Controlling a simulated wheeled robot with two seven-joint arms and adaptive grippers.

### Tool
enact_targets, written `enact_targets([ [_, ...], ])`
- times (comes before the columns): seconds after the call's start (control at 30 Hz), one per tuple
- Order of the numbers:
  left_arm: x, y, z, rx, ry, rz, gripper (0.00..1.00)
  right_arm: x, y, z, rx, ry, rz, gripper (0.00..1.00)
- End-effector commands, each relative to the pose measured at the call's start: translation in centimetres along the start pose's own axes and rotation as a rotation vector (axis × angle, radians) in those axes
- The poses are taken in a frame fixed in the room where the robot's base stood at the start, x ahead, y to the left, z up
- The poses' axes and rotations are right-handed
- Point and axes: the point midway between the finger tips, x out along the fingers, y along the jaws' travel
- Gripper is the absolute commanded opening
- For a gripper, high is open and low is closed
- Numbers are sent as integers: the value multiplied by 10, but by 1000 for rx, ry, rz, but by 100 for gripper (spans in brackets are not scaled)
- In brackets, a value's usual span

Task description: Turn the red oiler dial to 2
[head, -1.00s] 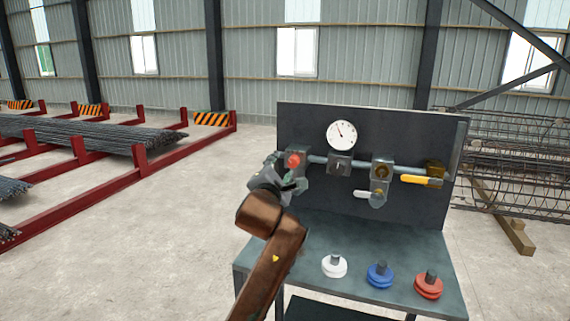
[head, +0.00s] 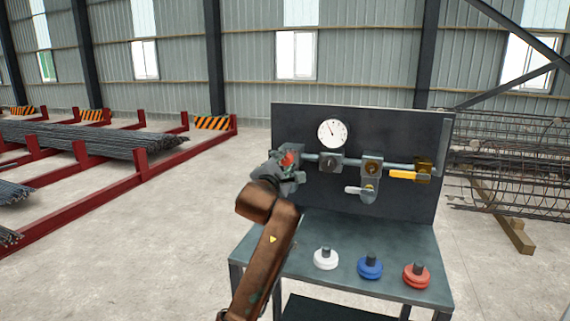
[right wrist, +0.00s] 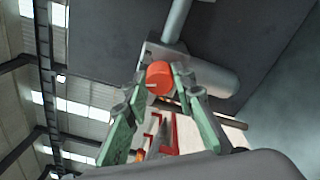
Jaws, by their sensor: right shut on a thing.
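The red oiler dial (head: 287,158) is at the left end of the pipe on the dark upright panel. In the right wrist view the dial (right wrist: 159,76) is a red-orange round knob on a grey block, with a light mark low on its face. My right gripper (head: 282,165) is at the dial. In the right wrist view its green fingers (right wrist: 160,88) are on either side of the dial, shut on it. The fingers partly cover the dial in the head view, and no dial numbers are readable. My left gripper is not in view.
Along the pipe right of the dial are a round gauge (head: 332,133), a silver-handled valve (head: 368,190) and a yellow-handled valve (head: 403,175). White (head: 326,259), blue (head: 370,267) and red (head: 416,275) knobbed discs stand on the bench (head: 300,243).

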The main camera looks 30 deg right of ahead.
Motion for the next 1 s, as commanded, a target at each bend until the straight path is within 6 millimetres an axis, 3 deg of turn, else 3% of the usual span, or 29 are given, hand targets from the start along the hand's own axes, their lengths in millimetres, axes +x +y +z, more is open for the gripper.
enact_targets([
  [0.1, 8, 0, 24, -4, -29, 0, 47, 0, -5, -6, 28, 8, -4, 0],
  [0.2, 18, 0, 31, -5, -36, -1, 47, 0, -7, -6, 76, 4, -1, 0],
  [0.37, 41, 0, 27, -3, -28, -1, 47, 0, -9, -6, 188, -3, 4, 0],
  [0.63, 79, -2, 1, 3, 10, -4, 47, 1, -10, -8, 437, -13, 17, 0],
  [1.0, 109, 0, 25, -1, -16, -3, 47, 1, -10, -8, 765, -28, 34, 0],
])
